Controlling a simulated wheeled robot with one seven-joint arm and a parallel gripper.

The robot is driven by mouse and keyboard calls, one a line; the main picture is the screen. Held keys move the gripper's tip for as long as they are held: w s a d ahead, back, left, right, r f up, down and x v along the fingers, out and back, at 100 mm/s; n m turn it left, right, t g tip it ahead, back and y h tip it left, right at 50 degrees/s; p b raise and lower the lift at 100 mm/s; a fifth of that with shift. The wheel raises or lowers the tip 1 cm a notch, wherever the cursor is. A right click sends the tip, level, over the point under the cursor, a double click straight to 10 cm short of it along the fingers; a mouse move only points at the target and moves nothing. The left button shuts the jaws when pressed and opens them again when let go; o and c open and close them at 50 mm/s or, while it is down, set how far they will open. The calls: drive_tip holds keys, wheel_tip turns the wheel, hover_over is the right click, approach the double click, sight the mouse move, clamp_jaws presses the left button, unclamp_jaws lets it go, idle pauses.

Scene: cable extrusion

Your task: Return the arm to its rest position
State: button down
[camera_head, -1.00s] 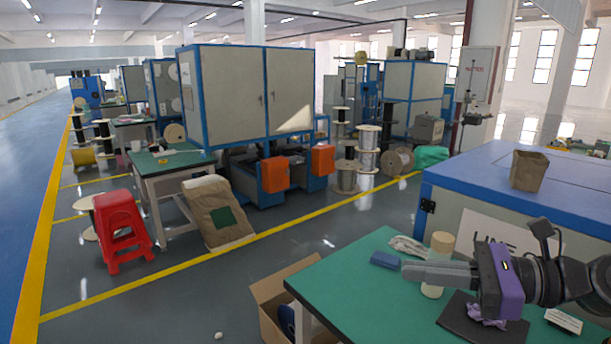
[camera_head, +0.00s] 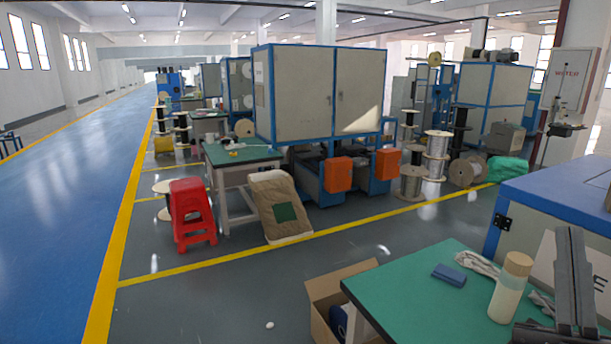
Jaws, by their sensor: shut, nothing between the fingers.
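My gripper (camera_head: 571,262) is at the lower right, over the right part of the green table. Its long grey fingers point up in the picture and are shut, with nothing seen between them. The rest of my arm is cut off by the bottom and right edges. The fingers stand just right of a capped bottle (camera_head: 510,287) and appear apart from it.
The green table (camera_head: 420,295) also bears a blue block (camera_head: 449,275) and a white cable bundle (camera_head: 478,262). A blue-topped machine (camera_head: 560,195) stands behind it. A cardboard box (camera_head: 322,291) is at its left. A red stool (camera_head: 192,215) stands farther left; open floor lies between.

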drive_tip(key=s+a+f+m+g, duration=0.1)
drive_tip(key=s+f+m+g, duration=0.2)
drive_tip(key=f, duration=0.4)
drive_tip(key=s+a+f+m+g+h, duration=0.1)
drive_tip(key=s+f+m+g, duration=0.15)
drive_tip(key=f, duration=0.35)
drive_tip(key=s+a+f+m+g, duration=0.2)
drive_tip(key=f+m, duration=0.2)
drive_tip(key=f, duration=0.3)
drive_tip(key=s+a+f+n+g+y, duration=0.2)
drive_tip(key=s+f, duration=0.4)
drive_tip(key=s, duration=0.3)
drive_tip(key=s+a+f+n+g+y, duration=0.3)
drive_tip(key=s+f+g+y, duration=0.1)
drive_tip(key=s+f, duration=0.3)
drive_tip(key=shift+s+a+y, duration=0.25)
drive_tip(key=shift+s+y, duration=0.55)
drive_tip(key=shift+s, duration=0.1)
drive_tip(key=shift+f+n, duration=0.1)
drive_tip(key=shift+n, duration=0.15)
